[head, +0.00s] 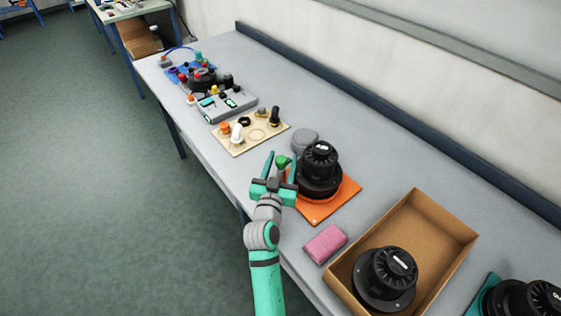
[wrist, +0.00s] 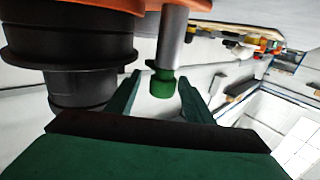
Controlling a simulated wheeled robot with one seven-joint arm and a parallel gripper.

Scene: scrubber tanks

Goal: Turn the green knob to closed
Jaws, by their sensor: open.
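The green knob (head: 282,161) sits beside a black ribbed motor unit (head: 319,168) on an orange base plate (head: 323,205). In the wrist view the green knob (wrist: 162,83) is at the end of a grey metal stem (wrist: 173,38). My gripper (head: 280,164) is open, with its two green fingers on either side of the knob. In the wrist view the fingers of my gripper (wrist: 160,92) flank the knob, with a gap showing to each side. I cannot tell the knob's set position from any marking.
A grey round lid (head: 305,140) lies behind the motor unit. A pink sponge (head: 325,244) and a cardboard box (head: 433,225) holding another black unit (head: 385,279) are nearer. A beige panel with knobs (head: 257,134) and a grey control box (head: 228,104) stand farther along the table.

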